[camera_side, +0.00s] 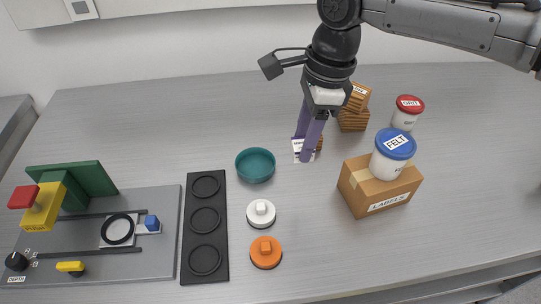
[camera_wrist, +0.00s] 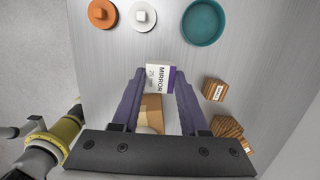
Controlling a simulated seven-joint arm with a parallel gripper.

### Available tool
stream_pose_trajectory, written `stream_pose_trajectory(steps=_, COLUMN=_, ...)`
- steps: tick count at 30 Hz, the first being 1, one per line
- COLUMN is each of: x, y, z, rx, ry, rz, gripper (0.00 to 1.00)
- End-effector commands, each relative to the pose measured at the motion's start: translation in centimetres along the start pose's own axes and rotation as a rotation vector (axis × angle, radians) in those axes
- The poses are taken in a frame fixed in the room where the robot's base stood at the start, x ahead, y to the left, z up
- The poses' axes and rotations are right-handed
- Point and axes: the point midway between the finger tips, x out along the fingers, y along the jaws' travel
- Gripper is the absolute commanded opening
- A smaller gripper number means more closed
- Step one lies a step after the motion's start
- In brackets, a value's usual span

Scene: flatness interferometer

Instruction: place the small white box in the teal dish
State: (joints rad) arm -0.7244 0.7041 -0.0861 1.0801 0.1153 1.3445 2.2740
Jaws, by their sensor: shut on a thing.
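The small white box (camera_wrist: 158,77), with a "MIRROR 25 mm" label and a purple edge, is between the two purple fingers of my gripper (camera_wrist: 157,74) in the wrist view. My gripper (camera_side: 306,150) is shut on it. In the side view the white box (camera_side: 301,147) shows partly, low down near the table, with a finger hiding some of it. I cannot tell whether it touches the table. The teal dish (camera_side: 255,166) is round, looks empty, and stands just left of my gripper. It also shows at the top right of the wrist view (camera_wrist: 204,22).
A white knobbed disc (camera_side: 261,213), an orange one (camera_side: 265,252) and a black three-ring rack (camera_side: 205,228) stand in front and left. A cardboard box (camera_side: 380,190) bears a blue-lidded jar (camera_side: 393,155) at right. Brown blocks (camera_side: 352,119) and a red-lidded jar (camera_side: 406,112) stand behind.

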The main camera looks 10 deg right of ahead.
Motion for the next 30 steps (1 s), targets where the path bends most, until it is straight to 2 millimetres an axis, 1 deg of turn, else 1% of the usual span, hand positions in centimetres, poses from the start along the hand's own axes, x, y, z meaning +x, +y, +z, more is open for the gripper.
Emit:
stream_pose_trajectory(steps=1, x=0.6, y=-0.6, z=0.6, rx=0.000, ry=0.001, rz=0.001, gripper=0.00)
stream_pose_trajectory(steps=4, x=1.4, y=-1.7, z=1.5, rx=-0.001, ry=0.000, rz=0.000, gripper=0.00)
stream_pose_trajectory(steps=7, x=3.5, y=-2.7, z=2.1, rx=0.000, ry=0.003, rz=0.003, gripper=0.00)
stream_pose_trajectory(steps=12, x=5.9, y=-4.1, z=3.1, rx=0.000, ry=0.000, rz=0.000, gripper=0.00)
stream_pose_trajectory(steps=23, x=7.7, y=-5.2, z=3.9, rx=0.000, ry=0.000, rz=0.000, gripper=0.00)
stream_pose_trajectory(steps=27, x=9.7, y=-5.0, z=3.4, rx=0.000, ry=0.001, rz=0.002, gripper=0.00)
stream_pose_trajectory(steps=30, x=10.5, y=-5.1, z=3.3, rx=-0.001, ry=-0.001, rz=0.001, gripper=0.00)
